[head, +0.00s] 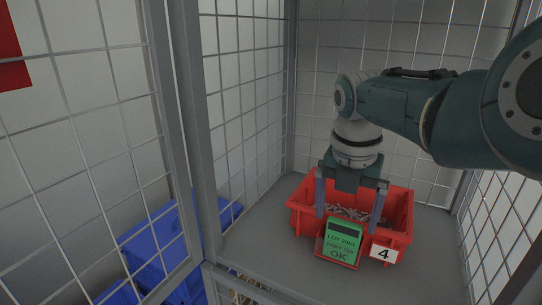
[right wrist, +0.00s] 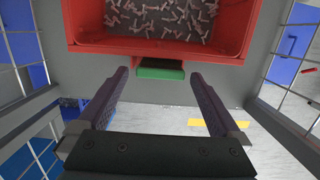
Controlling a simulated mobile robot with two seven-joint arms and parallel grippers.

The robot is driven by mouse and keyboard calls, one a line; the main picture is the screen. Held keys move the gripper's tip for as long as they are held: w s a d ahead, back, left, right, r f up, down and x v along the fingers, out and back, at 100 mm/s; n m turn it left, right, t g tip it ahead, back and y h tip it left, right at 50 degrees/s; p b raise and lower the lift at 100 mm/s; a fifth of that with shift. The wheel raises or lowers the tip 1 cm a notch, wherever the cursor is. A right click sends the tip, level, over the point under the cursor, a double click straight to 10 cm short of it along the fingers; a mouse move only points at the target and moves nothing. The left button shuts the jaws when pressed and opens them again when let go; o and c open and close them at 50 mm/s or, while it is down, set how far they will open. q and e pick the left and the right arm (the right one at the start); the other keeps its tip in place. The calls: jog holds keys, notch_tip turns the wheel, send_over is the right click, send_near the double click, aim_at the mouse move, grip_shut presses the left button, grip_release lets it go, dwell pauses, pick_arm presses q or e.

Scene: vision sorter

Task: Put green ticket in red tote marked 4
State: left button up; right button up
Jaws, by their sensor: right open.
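The red tote (head: 404,205) marked 4 stands on the grey shelf inside a wire cage; the white label "4" (head: 384,253) is on its front right. The green ticket (head: 342,243), reading "LOT 2061" and "OK", is at the tote's front face, with red edging around its lower part. In the right wrist view the ticket's green top edge (right wrist: 160,69) shows against the tote's front wall (right wrist: 215,54). My right gripper (head: 349,208) is open and empty above the ticket, its fingers pointing down on either side; in the right wrist view the fingertips (right wrist: 160,75) flank the green edge. My left gripper is not in view.
The tote holds many small light metal parts (right wrist: 165,16). Wire mesh panels and a grey post (head: 196,120) enclose the shelf (head: 255,235) closely. Blue bins (head: 158,245) stand outside at lower left. Bare shelf lies left of the tote.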

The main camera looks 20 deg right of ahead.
notch_tip(320, 180, up, 7)
jog(key=p, duration=0.5)
jog(key=s+f+m+t, duration=0.1)
jog(key=s+f+m, duration=0.3)
jog(key=s+m, duration=0.7)
jog(key=s+a+r+m, duration=0.2)
jog(key=s+a+m, duration=0.2)
jog(key=s+m, duration=0.2)
jog(key=s+a+r+m+t+y, duration=0.1)
jog(key=s+a+r+m, duration=0.2)
jog(key=s+a+m, duration=0.2)
jog(key=s+m, duration=0.2)
jog(key=s, duration=0.2)
jog(key=shift+s+a+r+y, duration=0.25)
jog(key=shift+s+a+y, duration=0.05)
jog(key=shift+s, duration=0.05)
